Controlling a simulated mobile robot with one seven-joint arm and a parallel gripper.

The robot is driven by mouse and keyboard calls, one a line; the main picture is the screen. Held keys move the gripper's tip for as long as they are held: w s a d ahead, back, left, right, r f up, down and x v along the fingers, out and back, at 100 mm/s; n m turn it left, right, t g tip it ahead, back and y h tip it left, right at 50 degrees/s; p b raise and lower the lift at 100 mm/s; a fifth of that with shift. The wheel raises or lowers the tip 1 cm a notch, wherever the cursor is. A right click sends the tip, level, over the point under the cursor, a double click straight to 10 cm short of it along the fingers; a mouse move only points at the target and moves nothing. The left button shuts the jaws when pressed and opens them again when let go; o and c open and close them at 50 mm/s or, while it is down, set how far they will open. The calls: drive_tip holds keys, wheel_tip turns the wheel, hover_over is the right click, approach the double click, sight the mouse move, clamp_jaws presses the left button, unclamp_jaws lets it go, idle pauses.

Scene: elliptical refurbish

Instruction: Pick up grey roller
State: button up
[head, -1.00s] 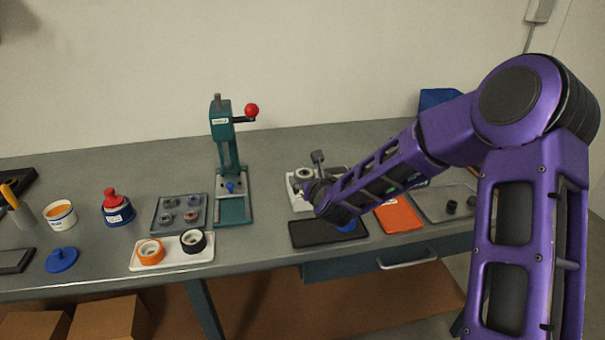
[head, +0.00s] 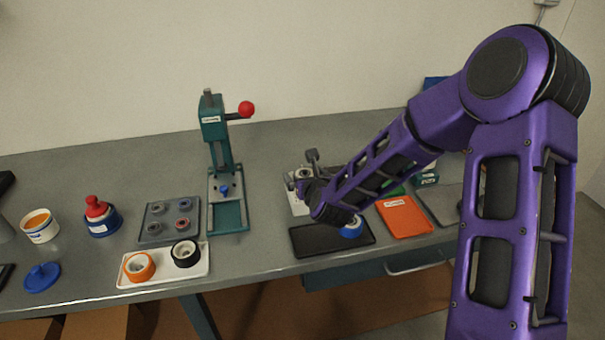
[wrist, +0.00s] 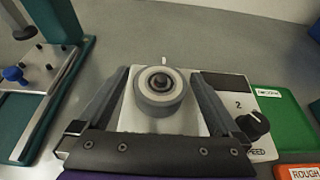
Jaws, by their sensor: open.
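The grey roller (wrist: 160,92) sits on a white machine (wrist: 262,150) with a black knob, a dark panel and the figure 2. A dark pin shows in the roller's centre. My gripper (wrist: 160,76) is open, with one finger on each side of the roller; I cannot tell whether either finger touches it. In the head view the roller (head: 304,173) is small on the machine (head: 291,187), and my forearm and wrist hide part of the machine and most of my gripper.
A green press (head: 228,215) with a red ball handle stands left of the machine. A black mat (head: 308,240) with a blue roll (head: 351,228) lies in front. An orange tray (head: 405,216) is to the right. A grey tray (head: 150,232) and white tray (head: 205,268) lie left.

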drive_tip(key=c, duration=1.4)
